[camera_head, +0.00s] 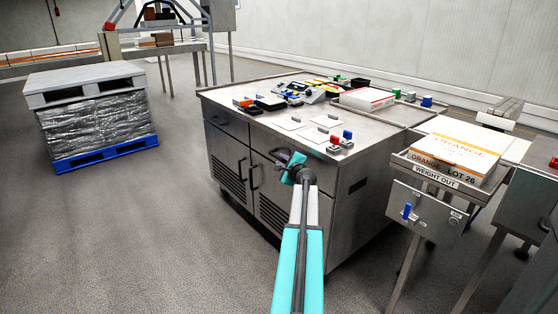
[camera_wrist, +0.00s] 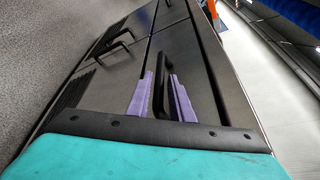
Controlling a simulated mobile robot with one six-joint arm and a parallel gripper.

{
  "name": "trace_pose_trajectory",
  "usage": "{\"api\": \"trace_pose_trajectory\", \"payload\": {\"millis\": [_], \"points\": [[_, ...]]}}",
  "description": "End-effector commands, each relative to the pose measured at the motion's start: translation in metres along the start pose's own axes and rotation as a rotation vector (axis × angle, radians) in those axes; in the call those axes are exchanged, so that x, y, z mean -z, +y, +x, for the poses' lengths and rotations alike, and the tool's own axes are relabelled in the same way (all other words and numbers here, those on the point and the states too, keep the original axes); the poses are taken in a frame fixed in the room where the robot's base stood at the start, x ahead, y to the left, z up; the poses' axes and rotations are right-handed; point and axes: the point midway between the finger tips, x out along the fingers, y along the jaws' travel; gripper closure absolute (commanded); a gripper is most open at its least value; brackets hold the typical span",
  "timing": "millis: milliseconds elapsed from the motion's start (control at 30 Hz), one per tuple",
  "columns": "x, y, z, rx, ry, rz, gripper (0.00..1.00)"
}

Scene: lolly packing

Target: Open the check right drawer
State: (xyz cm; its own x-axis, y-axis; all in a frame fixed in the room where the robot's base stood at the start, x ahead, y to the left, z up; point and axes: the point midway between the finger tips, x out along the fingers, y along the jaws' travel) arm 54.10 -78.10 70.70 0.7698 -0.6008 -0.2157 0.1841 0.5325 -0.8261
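The check right drawer (camera_head: 262,140) is the right one in the top row of the steel cabinet, and its front looks flush with the cabinet. In the head view my gripper (camera_head: 295,168) is at this drawer front and hides much of it. In the wrist view the drawer front (camera_wrist: 178,28) carries a black bar handle (camera_wrist: 165,62). The purple fingers of my gripper (camera_wrist: 160,90) stand on either side of this handle, with narrow gaps showing. The gripper looks open around the handle. Whether the fingertips touch the drawer front cannot be told.
The cabinet top (camera_head: 240,93) holds trays, white plates and small coloured items. Doors with handles (camera_head: 242,172) lie below the drawers. A weigh-out stand (camera_head: 425,215) with an orange-labelled box (camera_head: 455,155) is close on the right. A wrapped pallet (camera_head: 95,125) stands left, with open floor before it.

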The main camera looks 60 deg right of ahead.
Motion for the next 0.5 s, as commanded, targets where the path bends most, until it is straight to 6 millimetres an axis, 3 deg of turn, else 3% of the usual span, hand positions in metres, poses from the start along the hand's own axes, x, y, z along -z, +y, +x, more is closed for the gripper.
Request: {"api": "trace_pose_trajectory", "payload": {"millis": [200,500], "points": [[0.0,0.0,0.022,-0.001,-0.001,0.0,0.8],[0.0,0.0,0.037,0.0,0.0,0.0,0.8]]}}
